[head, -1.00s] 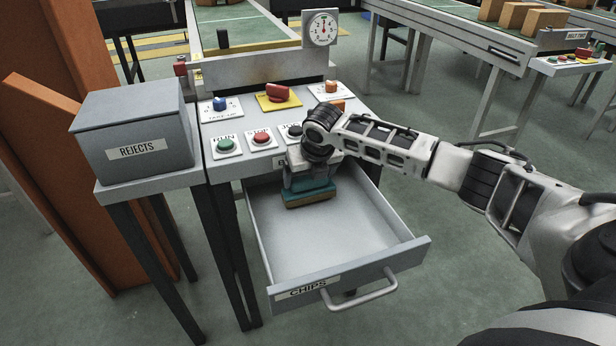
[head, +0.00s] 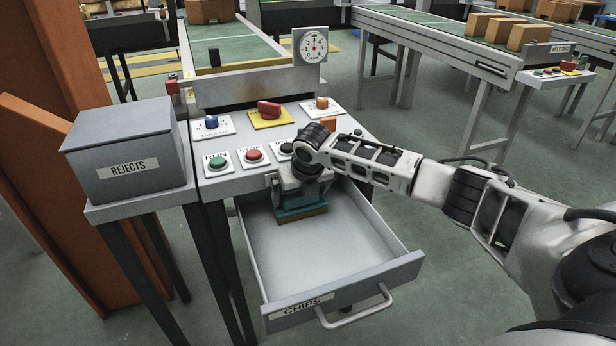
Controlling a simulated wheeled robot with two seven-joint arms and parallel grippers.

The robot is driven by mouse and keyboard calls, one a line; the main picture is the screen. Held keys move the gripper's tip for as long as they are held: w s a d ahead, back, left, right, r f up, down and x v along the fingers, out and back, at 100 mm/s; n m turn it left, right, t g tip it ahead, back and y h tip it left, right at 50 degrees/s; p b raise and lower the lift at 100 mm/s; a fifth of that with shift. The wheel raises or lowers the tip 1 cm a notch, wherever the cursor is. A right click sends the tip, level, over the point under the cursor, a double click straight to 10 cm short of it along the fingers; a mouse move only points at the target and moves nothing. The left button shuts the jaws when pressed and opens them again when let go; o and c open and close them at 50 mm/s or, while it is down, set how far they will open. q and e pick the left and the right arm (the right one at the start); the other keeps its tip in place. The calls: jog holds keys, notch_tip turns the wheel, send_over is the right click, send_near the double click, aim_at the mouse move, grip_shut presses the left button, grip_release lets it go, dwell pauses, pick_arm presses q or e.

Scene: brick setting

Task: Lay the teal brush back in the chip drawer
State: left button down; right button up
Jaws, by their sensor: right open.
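The chip drawer (head: 270,311), labelled CHIPS, is pulled out from under the control desk. The teal brush (head: 299,203), with a tan lower edge, is at the drawer's back end, inside its walls. It looks low at the drawer floor, but I cannot tell whether its whole underside touches. My right gripper (head: 300,186) points down directly over the brush and hides its top. Its fingers are open, at or around the brush's upper part. My left gripper is not in view.
A grey REJECTS box (head: 128,165) stands on a stand to the left. The drawer's front half is empty. A conveyor (head: 430,40) stands at the back right.

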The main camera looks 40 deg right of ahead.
pick_arm(q)
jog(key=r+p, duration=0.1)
jog(key=p, duration=0.3)
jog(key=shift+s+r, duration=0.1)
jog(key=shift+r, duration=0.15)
pick_arm(e)
jog(key=s+v, duration=0.1)
jog(key=v, duration=1.4)
jog(key=shift+s, duration=0.4)
